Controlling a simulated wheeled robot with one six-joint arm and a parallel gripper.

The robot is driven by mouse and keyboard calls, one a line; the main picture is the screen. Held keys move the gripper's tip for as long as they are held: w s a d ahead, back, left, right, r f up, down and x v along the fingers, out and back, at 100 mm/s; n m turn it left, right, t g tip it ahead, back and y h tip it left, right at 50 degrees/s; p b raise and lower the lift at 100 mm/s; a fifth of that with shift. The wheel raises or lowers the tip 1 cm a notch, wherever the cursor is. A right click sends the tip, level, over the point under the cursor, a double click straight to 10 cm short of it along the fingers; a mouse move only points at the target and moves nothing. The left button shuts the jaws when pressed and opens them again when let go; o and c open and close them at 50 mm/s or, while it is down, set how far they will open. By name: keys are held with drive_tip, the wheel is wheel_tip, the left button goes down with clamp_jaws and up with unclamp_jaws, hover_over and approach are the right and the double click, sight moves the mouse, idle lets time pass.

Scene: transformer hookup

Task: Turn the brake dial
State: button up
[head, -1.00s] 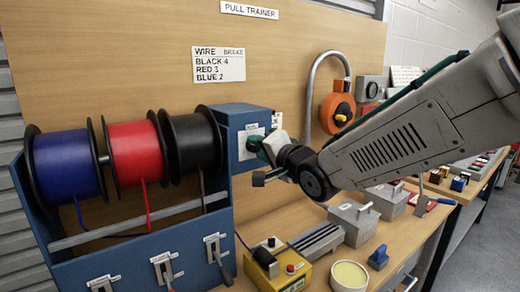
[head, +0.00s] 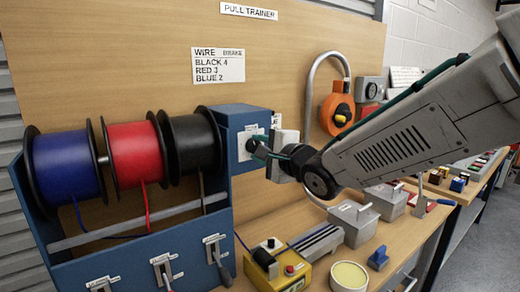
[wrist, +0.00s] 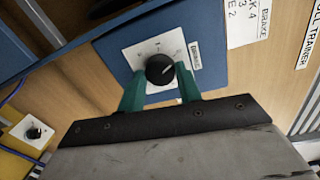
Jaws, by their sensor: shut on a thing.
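The brake dial (wrist: 159,69) is a round black knob with a pale pointer line, on a white plate (wrist: 146,49) with small marks. The plate is fixed to the blue side panel (wrist: 208,30) of the spool stand, beside a label that reads as BRAKE. My gripper (wrist: 160,84) has green fingers, one on each side of the knob, and is shut on it. In the head view my gripper (head: 262,147) reaches the dial from the right and hides most of it. The scale numbers are too small to read.
The stand holds blue (head: 68,166), red (head: 134,147) and black (head: 193,142) wire spools, with levers below. A card (head: 218,66) reads BLACK 4, RED 3, BLUE 2. A yellow box (head: 278,267) with a black knob sits on the bench below. An orange reel (head: 337,114) hangs behind.

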idle(0.4)
drive_tip(key=o, duration=1)
drive_tip(key=shift+d, duration=0.1)
drive_tip(key=v, duration=0.7)
drive_tip(key=shift+s+d, duration=0.15)
drive_tip(key=shift+s, duration=0.2)
drive_tip(key=shift+f, duration=0.1)
